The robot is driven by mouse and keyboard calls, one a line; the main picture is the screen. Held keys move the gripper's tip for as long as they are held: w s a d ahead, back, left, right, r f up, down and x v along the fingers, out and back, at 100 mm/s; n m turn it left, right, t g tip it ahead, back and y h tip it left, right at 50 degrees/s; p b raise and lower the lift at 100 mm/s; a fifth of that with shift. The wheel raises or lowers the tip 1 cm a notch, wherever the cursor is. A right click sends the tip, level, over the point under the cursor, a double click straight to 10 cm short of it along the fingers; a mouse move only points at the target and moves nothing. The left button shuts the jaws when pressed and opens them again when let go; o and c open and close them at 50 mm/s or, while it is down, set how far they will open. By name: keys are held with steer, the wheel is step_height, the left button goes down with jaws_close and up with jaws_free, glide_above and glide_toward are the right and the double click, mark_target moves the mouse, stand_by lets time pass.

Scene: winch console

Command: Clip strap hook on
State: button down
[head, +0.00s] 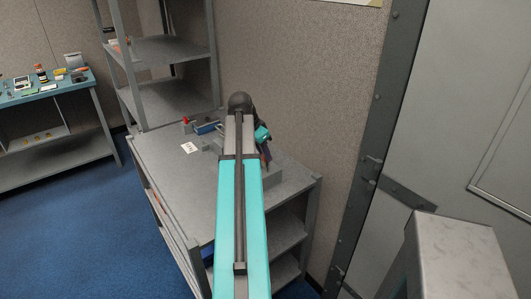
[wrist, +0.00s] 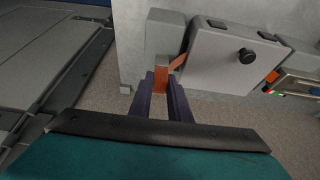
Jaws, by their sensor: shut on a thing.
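In the wrist view the two dark fingers of my gripper (wrist: 160,88) are shut on an orange strap piece (wrist: 160,80). I take it for the strap hook, but the fingers hide its shape. An orange band (wrist: 178,62) runs from there up to the edge of a grey box (wrist: 222,52) with a black knob (wrist: 246,56). A paler grey block (wrist: 164,34) is beside the box, just beyond the fingertips. I cannot tell whether the held piece touches the block. In the head view my arm hides most of this, and my gripper (head: 266,161) shows only partly.
The grey bench (head: 185,185) holds a white card (head: 189,147), a red-topped item (head: 186,120) and a blue item (head: 206,127). A wall rises behind it, with a shelf rack (head: 165,97) at left. A grey post (head: 455,255) stands at the lower right.

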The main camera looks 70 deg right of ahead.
steer(key=shift+f+b, duration=0.3)
steer(key=shift+f, duration=0.6)
stand_by(0.8)
steer(key=c, duration=1.6)
jaws_free()
steer(key=shift+b+v, duration=1.25)
steer(key=shift+v, duration=5.6)
steer(key=shift+d+r, duration=0.1)
